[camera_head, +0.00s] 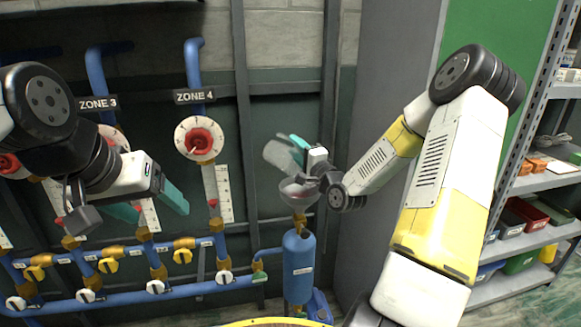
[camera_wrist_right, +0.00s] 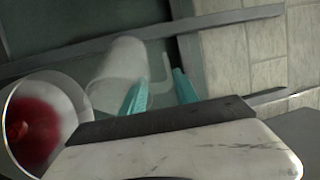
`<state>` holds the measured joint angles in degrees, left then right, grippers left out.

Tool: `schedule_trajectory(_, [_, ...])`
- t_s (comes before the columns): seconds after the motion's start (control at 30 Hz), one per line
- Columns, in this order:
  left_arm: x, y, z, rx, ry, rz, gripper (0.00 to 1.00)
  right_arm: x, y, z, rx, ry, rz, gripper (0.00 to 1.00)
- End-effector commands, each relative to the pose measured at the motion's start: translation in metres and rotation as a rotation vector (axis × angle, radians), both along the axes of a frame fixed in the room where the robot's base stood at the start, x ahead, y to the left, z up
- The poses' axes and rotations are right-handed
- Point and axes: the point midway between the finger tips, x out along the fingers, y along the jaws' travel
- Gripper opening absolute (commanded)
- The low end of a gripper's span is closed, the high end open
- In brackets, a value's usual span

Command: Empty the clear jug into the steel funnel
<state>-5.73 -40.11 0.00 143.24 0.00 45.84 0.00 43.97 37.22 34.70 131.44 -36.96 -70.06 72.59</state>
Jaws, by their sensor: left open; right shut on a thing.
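The clear jug (camera_head: 280,156) is tipped above the steel funnel (camera_head: 298,191) in the head view. My right gripper (camera_head: 300,143) is shut on the jug's handle. In the right wrist view its teal fingers (camera_wrist_right: 160,92) are at the handle of the pale, see-through jug (camera_wrist_right: 118,75). There the jug's lower end is close to the funnel rim (camera_wrist_right: 78,95), and red liquid shows in the funnel. I see no red in the jug body. My left gripper (camera_head: 152,206) is open and empty, in front of the pipes at left.
The funnel stands above a blue cylinder (camera_head: 299,262) on the pipework. Zone gauges (camera_head: 201,138), blue pipes and valves line the wall at left. A grey cabinet side (camera_head: 385,60) and shelves (camera_head: 520,185) with bins stand at right.

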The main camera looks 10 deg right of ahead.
Motion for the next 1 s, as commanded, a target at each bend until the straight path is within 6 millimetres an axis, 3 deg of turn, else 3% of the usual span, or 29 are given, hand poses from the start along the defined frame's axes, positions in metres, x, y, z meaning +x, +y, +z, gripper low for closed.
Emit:
schedule_trajectory(0.4, [0.0,0.0,0.0,0.0,0.0,0.0,0.73,0.039,0.038,0.005,-0.262,0.291,0.006,0.0])
schedule_trajectory(1.0, [0.0,0.0,0.0,0.0,0.0,0.0,0.73,0.06,0.058,0.0,-0.416,0.468,0.007,0.0])
